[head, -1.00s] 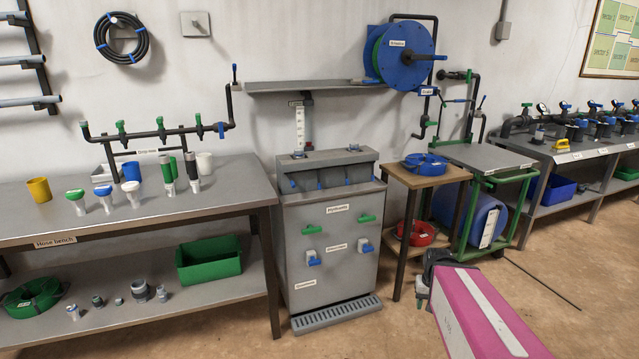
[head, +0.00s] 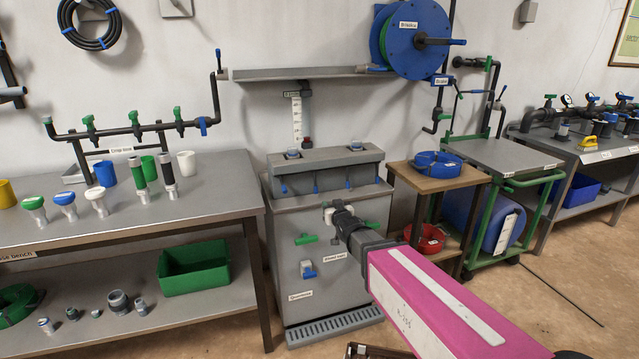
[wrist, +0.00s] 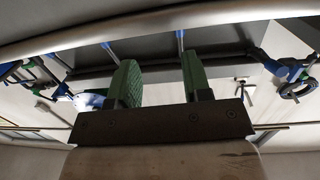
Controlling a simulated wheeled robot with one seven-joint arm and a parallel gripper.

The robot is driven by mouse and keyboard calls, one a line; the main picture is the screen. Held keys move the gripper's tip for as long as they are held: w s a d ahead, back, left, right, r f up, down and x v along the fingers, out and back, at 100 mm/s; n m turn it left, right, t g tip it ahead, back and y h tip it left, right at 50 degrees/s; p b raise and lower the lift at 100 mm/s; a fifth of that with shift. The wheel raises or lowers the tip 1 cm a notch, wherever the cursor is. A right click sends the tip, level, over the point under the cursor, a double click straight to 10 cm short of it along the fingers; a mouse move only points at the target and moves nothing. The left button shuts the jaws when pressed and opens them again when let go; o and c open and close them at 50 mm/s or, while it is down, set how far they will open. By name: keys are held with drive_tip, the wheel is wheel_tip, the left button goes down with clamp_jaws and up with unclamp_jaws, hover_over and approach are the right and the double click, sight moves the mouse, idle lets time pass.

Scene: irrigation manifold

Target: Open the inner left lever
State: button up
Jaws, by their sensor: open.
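A row of small blue levers hangs under the grey trough of the metal cabinet (head: 300,220). The inner left lever (head: 315,187) is second from the left and hangs downward. The inner right lever (head: 347,183) hangs beside it, just above my gripper. My gripper (head: 331,208) is in front of the cabinet, a little below these two levers. In the wrist view my gripper (wrist: 160,75) has its green-padded fingers apart with nothing between them. Two blue levers show beyond the fingertips there; I cannot tell which ones. My arm hides part of the cabinet front.
A green handle (head: 306,239) and a blue tap (head: 308,269) stick out of the cabinet front. The hose bench (head: 215,205) stands left with cups and fittings. A wooden stand (head: 465,178) and green-framed cart (head: 500,152) stand right. A shelf (head: 300,73) hangs above.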

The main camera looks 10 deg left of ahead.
sight(316, 188)
drive_tip(key=shift+n+t+y, duration=0.3)
drive_tip(key=shift+y, duration=0.4)
drive_tip(key=x, duration=0.4)
drive_tip(key=a+r+x, duration=0.1)
drive_tip(key=x, duration=0.3)
drive_tip(key=s+x, duration=0.1)
drive_tip(key=x, duration=0.3)
drive_tip(key=shift+w+a+r, duration=0.3)
drive_tip(key=shift+a+r, duration=0.1)
drive_tip(key=shift+a, duration=0.15)
drive_tip(key=shift+s, duration=0.1)
clamp_jaws()
